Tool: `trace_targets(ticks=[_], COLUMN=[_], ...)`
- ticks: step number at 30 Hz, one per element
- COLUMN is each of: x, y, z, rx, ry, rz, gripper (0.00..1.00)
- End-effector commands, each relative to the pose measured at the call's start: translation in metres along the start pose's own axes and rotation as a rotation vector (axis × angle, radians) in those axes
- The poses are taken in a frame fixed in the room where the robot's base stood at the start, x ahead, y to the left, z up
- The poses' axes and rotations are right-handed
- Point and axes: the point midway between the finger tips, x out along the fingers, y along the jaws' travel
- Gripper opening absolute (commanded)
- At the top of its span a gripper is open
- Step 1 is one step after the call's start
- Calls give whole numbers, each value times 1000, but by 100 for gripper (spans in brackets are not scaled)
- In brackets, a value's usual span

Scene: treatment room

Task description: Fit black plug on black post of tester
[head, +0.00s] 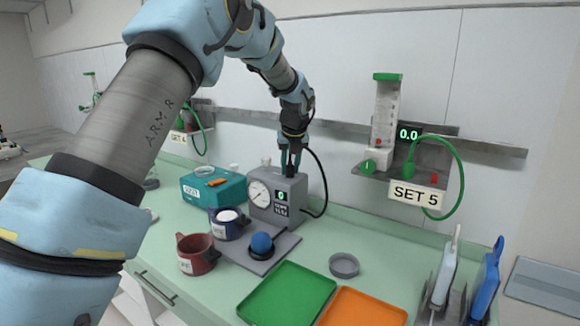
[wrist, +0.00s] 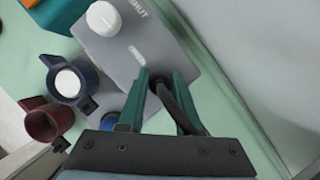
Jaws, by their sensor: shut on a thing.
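The tester (head: 289,205) is a grey box with a round dial and a lit display, standing at the back of the bench. Its grey top (wrist: 150,45), with a white knob (wrist: 103,18) marked SHUT, shows in the wrist view. My gripper (head: 291,168) points down at the tester's top, right of the knob. In the wrist view my gripper (wrist: 161,76) has its green fingers shut on the black plug (wrist: 158,83), whose black cable runs back between them. The cable (head: 325,180) loops right of the tester. The black post is not discernible; whether the plug touches it I cannot tell.
A teal box (head: 205,190) stands left of the tester. A blue pot (head: 228,231), a red pot (head: 198,262) and a grey stand with a blue ball (head: 262,242) are in front. Green (head: 285,295) and orange (head: 360,308) trays lie nearer. The wall rises close behind.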

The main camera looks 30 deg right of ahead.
Motion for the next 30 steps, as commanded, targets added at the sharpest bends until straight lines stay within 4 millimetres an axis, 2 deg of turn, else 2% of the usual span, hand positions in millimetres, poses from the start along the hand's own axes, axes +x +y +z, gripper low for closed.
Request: trace_targets(ticks=[2, 3, 12, 22, 30], x=[0, 0, 0, -2, -19], y=[0, 0, 0, 0, 0], z=[0, 0, 0, 1, 8], rx=[0, 0, 0, 0, 0], ry=[0, 0, 0, 0, -1], rz=[0, 0, 0, 0, 0], gripper=[0, 34, 68, 68, 68])
